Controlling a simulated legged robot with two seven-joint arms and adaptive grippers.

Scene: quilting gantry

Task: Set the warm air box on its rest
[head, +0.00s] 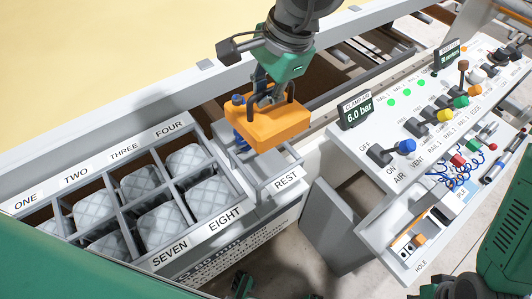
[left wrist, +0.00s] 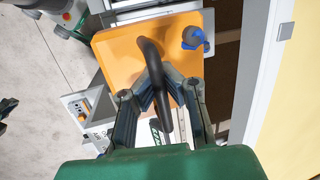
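The warm air box (head: 272,128) is an orange block with a dark handle loop on top and a blue fitting at one corner. It hangs over the grey rest (head: 262,178), which bears a REST label; the box hides part of it. I cannot tell whether box and rest touch. My left gripper (head: 264,98) comes down from above onto the handle. In the left wrist view its fingers (left wrist: 162,82) close around the handle, with the orange top (left wrist: 120,60) of the box beyond them. My right gripper does not show clearly.
A divided tray (head: 118,205) with numbered compartments holding quilted pieces stands left of the rest. A control panel (head: 400,135) with coloured levers, a pressure display (head: 357,111) and blue cords stands to the right. A long rail (head: 130,115) runs behind.

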